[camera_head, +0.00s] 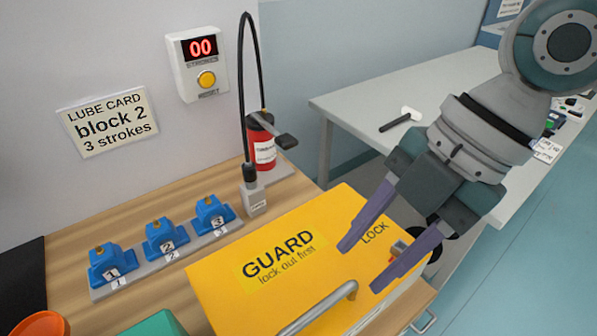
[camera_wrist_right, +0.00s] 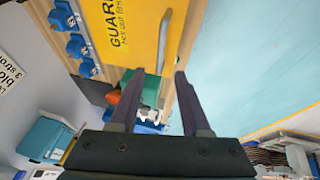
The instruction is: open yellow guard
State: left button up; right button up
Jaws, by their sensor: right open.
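The yellow guard (camera_head: 225,290) lies over the front of the wooden bench, its top reading "GUARD lock out first". It looks shut. A grey bar handle (camera_head: 320,308) is on its near side, and a "LOCK" label (camera_head: 375,232) is at its right end. A small part with some red (camera_head: 398,248) sits by the label, partly behind a finger. My right gripper (camera_head: 362,266) is open and empty, its purple fingers over the guard's right end. The wrist view also shows the guard (camera_wrist_right: 115,22) and handle (camera_wrist_right: 163,40), beyond the fingers (camera_wrist_right: 160,73). My left gripper is not visible.
Numbered blue blocks (camera_head: 160,238) stand on a rail behind the guard. A red canister (camera_head: 262,150) with a black hose stands behind it. An orange bowl (camera_head: 40,325) and a green object (camera_head: 152,326) are at left. A white table (camera_head: 440,85) stands at right.

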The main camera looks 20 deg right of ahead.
aim_at(318, 309)
jog(key=x, duration=0.9)
jog(key=shift+s+a, duration=0.1)
jog(key=shift+a, duration=0.1)
grip_shut()
dwell(1.0)
